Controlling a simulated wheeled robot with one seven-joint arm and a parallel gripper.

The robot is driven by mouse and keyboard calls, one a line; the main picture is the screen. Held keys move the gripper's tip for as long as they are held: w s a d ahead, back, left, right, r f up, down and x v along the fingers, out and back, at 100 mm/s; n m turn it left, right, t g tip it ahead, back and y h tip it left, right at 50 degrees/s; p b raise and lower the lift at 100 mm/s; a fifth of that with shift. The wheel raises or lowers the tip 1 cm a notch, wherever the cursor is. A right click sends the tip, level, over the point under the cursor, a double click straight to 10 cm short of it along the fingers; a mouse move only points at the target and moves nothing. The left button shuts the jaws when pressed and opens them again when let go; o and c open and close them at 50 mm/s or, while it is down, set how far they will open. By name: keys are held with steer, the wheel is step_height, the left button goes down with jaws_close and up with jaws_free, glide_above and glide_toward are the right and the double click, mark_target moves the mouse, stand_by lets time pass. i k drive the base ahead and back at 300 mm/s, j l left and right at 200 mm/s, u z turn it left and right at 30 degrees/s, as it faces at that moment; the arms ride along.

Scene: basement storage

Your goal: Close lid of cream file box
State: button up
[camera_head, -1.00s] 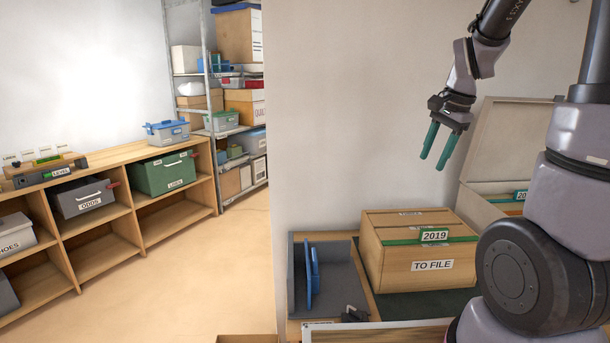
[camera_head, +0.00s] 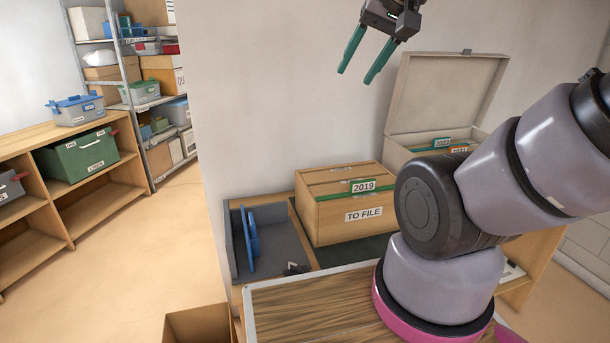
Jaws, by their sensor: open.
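The cream file box (camera_head: 400,156) stands at the back right of the work surface, against the wall. Its lid (camera_head: 443,94) is open, tilted up and back, with a small dark clasp on its top edge. Green and orange tabbed files show inside; my arm hides part of the box's front right. My gripper (camera_head: 357,67), with two teal fingers, is open and empty. It is in the air at the top of the view, left of the raid lid's upper edge and apart from it.
A wooden box labelled "TO FILE" (camera_head: 363,216) stands left of the cream box. A grey tray (camera_head: 276,235) with a blue item (camera_head: 250,238) is further left. An open carton (camera_head: 196,323) is on the floor. Shelves with bins stand at the left.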

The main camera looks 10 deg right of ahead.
mark_target(433, 90)
steer(key=z, duration=1.3)
